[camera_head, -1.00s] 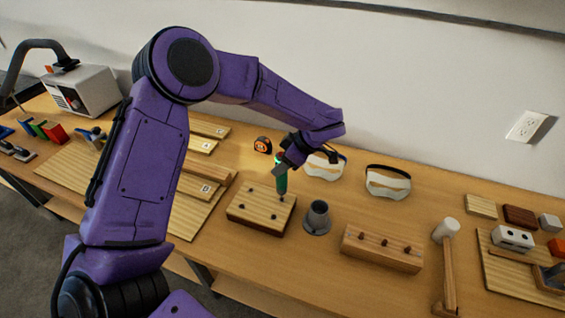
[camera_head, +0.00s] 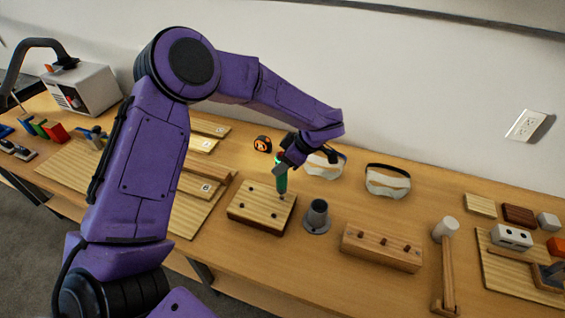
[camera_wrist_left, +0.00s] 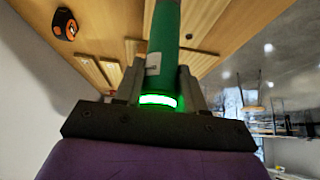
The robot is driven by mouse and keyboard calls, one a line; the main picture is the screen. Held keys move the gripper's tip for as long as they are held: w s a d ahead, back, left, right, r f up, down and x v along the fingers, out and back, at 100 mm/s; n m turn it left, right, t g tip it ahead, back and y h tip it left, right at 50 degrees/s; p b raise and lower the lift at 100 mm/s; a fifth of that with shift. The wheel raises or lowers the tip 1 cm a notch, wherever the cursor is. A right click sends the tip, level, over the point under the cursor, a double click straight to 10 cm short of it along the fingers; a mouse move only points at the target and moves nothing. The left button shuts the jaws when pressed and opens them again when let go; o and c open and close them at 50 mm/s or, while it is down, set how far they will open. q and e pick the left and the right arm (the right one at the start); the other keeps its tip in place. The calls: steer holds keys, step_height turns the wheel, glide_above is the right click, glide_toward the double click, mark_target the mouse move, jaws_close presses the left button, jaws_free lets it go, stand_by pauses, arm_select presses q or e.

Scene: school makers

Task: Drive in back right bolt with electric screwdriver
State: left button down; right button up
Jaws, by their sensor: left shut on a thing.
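My left gripper (camera_head: 288,160) is shut on the green electric screwdriver (camera_head: 281,180) and holds it upright, tip down, over the back right corner of a wooden block (camera_head: 260,216). The screwdriver's tip is at or just above the back right bolt (camera_head: 281,197); contact cannot be told. Other dark bolts show on the block's top, such as one near its front right (camera_head: 273,216). In the left wrist view the screwdriver (camera_wrist_left: 164,45) stands between the fingers, with a bright green lit ring. My right gripper is not in view.
A grey holder cup (camera_head: 317,216) stands just right of the block. A wooden block with pegs (camera_head: 381,248), a mallet (camera_head: 447,265) and safety goggles (camera_head: 388,181) lie farther right. A tape measure (camera_head: 262,144) and plank pieces (camera_head: 207,186) lie behind and left.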

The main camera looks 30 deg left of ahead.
mark_target(282, 152)
arm_select(q)
steer(key=shift+s+f+p, duration=0.1)
steer(key=shift+f+p, duration=0.2)
steer(key=shift+p, duration=0.3)
stand_by(1.8)
steer(key=shift+r, duration=0.1)
step_height(282, 152, up, 4)
steer(key=p, duration=0.5)
steer(key=shift+r, duration=1)
steer(key=shift+f, duration=0.1)
